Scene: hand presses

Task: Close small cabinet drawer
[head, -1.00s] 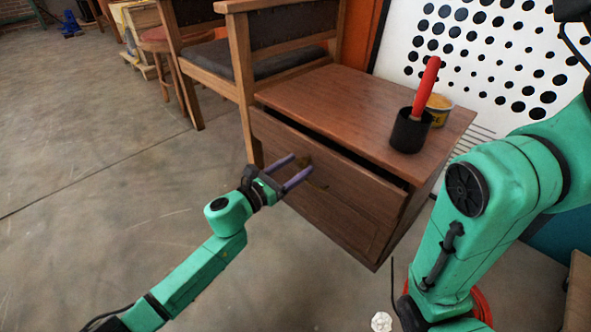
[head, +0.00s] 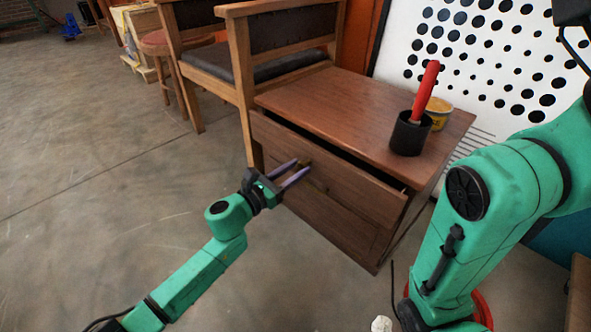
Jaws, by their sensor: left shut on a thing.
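The small brown wooden cabinet (head: 350,100) stands in the middle of the head view. Its upper drawer (head: 352,190) is partly out, with a dark gap between the drawer front's top edge and the cabinet top. My left gripper (head: 302,164) reaches the drawer front from the left. Its two purple fingers are around the small drawer handle, which they mostly hide, and are shut on it. My right arm comes in at the right, but its gripper is outside the view.
A black cup (head: 410,134) with a red-handled tool (head: 426,88) and a yellow tin (head: 438,112) stand on the cabinet top. Wooden chairs (head: 240,90) stand behind at the left. A white dotted board (head: 490,60) is behind. The concrete floor in front is largely clear.

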